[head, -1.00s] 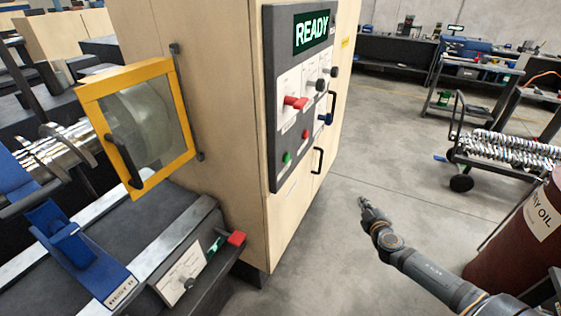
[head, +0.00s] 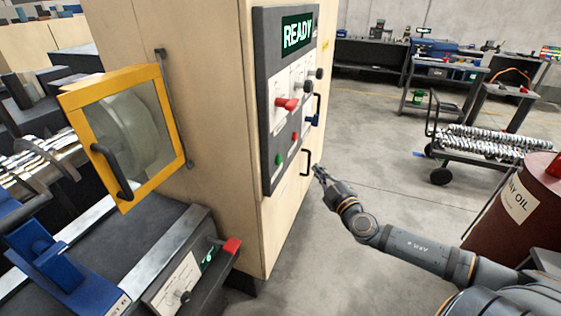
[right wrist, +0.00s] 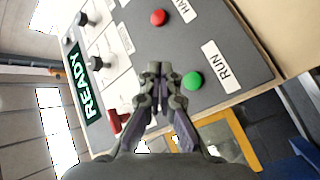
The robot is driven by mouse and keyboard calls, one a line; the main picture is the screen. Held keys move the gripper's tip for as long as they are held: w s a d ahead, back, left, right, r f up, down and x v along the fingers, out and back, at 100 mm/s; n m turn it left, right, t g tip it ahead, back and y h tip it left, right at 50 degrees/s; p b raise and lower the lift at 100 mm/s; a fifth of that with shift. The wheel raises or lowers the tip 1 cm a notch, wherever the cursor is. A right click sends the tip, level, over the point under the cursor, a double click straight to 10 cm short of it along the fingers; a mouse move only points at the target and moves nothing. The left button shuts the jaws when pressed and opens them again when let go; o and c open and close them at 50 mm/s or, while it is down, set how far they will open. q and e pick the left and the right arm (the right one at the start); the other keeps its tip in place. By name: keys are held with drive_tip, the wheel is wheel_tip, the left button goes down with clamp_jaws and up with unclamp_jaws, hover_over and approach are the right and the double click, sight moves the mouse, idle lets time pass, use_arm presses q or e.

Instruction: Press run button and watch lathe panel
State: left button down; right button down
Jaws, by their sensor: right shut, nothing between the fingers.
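The lathe control panel (head: 270,120) is a dark plate on the side of a light wooden cabinet. My right gripper (head: 317,170) is shut and empty, to the right of the panel in the head view. In the wrist view its fingertips (right wrist: 160,68) appear beside the green button, apart from it. My left gripper is not in view.
A yellow-framed guard door (head: 167,95) with a black handle stands left of the cabinet. A red lever (head: 287,103) juts from the panel. A dark red oil drum (head: 485,225) stands at the right, near my arm. A cart with metal chips (head: 490,143) is behind.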

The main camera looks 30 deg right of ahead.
sight(279, 160)
drive_tip(key=w+a+b, duration=0.2)
drive_tip(key=w+a, duration=0.3)
drive_tip(key=w, duration=0.1)
drive_tip(key=shift+w+a+b, duration=0.3)
drive_tip(key=shift+w+a, duration=0.05)
drive_tip(key=shift+a, duration=0.05)
idle(1.3)
drive_tip(key=shift+w+a+p, duration=0.25)
drive_tip(key=shift+w+p, duration=0.05)
drive_tip(key=shift+p, duration=0.05)
